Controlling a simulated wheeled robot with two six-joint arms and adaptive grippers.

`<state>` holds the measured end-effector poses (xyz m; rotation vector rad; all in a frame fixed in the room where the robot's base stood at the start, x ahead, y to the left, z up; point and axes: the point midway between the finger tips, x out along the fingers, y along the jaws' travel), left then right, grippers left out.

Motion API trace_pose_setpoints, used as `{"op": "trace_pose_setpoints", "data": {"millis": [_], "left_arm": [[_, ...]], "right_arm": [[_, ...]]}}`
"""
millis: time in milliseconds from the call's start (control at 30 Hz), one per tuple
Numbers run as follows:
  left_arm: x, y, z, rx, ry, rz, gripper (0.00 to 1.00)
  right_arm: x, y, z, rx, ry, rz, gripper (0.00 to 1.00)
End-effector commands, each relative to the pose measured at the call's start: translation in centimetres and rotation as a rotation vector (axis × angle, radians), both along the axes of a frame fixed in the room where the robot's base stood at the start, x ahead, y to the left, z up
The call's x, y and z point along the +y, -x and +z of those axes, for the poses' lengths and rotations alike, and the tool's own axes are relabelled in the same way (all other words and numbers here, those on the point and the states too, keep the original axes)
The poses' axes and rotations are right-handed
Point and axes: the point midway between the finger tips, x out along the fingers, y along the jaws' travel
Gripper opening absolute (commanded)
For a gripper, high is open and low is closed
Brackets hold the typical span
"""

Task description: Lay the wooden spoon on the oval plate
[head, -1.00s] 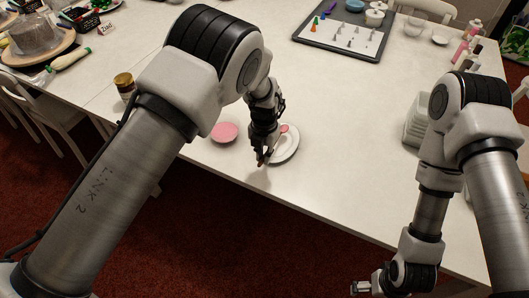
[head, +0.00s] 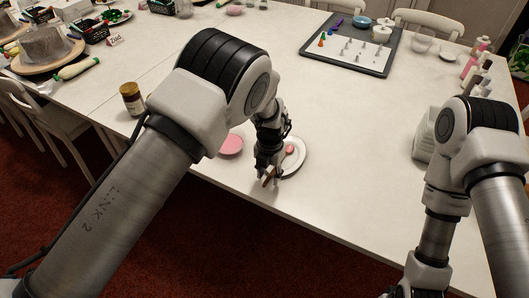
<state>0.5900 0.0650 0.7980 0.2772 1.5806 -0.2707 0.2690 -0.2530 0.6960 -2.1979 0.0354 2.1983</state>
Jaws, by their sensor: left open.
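The white oval plate (head: 299,164) lies near the front edge of the table. A small pinkish rounded end (head: 289,149) rests over it, and a brown stick (head: 267,181) shows at the plate's near left side. They look like the two ends of the wooden spoon, with its middle hidden behind my gripper. My left gripper (head: 271,178) points down at the plate's left side, open, with its fingers around or beside the brown stick. I cannot tell whether they touch it. My right gripper is out of view below the frame.
A pink dish (head: 231,144) sits just left of my left gripper. A brown jar (head: 131,99) stands further left. A dark tray (head: 349,45) with piping tips lies at the back. Bottles (head: 474,62) line the right side. The middle of the table is clear.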

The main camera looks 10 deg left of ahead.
Motion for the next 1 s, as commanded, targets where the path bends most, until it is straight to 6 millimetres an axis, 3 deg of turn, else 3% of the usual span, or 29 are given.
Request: {"op": "trace_pose_setpoints", "data": {"millis": [167,433,500,667,1000], "left_arm": [[0.0,0.0,0.9,0.0,0.0,0.0,0.43],[0.0,0.0,7.0,0.0,0.0,0.0,0.43],[-0.5,-0.1,5.7,0.036,-0.003,0.12,0.43],[-1.4,-0.5,6.9,0.137,-0.015,0.419,0.43],[-2.4,-4.5,12.0,0.455,0.137,1.242,0.43]], "right_arm": [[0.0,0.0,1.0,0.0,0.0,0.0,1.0],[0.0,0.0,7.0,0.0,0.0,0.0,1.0],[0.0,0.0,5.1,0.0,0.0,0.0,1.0],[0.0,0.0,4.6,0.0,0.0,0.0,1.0],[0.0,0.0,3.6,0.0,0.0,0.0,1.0]]}}
